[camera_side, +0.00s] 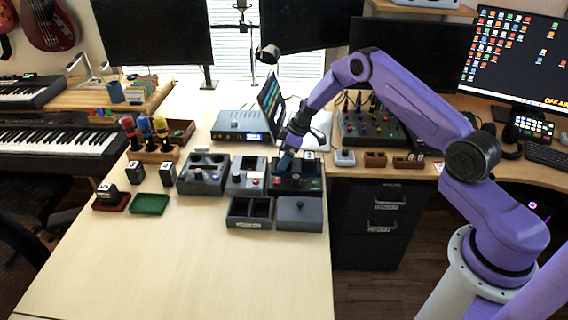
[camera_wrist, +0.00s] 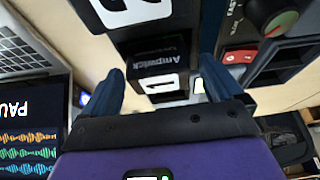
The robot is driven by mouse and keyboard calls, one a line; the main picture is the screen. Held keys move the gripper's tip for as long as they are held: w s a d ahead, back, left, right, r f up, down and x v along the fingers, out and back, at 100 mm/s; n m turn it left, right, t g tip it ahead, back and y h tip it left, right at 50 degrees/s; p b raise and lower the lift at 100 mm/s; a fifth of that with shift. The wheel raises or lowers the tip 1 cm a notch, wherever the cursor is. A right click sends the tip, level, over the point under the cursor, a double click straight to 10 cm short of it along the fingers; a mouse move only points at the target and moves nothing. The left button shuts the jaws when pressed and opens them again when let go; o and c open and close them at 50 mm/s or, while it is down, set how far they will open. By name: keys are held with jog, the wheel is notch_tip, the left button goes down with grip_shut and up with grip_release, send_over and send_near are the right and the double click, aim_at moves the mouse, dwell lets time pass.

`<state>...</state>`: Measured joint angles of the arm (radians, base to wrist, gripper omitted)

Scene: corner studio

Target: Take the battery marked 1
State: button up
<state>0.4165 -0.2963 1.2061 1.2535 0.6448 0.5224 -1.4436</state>
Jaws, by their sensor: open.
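The battery marked 1 (camera_wrist: 158,75) is a dark block with a white "1" label and the word "Ampwick". It shows upside down in the wrist view, between the two blue fingers of my gripper (camera_wrist: 163,72). The fingers are open, with a gap visible on each side of the battery. A second dark block with a white label (camera_wrist: 135,12) is cut off at the top of that view. In the side view my gripper (camera_side: 287,150) is low over the back of the right-hand dark device (camera_side: 310,188). I cannot clearly make out the battery marked 1 there.
Other labelled dark batteries stand at left, one (camera_side: 135,172) beside another (camera_side: 166,174). A third (camera_side: 107,192) is on a red tray, near a green tray (camera_side: 149,204). Grey devices (camera_side: 203,185) and a lidded box (camera_side: 299,214) crowd the middle. The front table is clear.

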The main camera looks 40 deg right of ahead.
jog(key=c, duration=1.3)
jog(key=shift+r, duration=0.1)
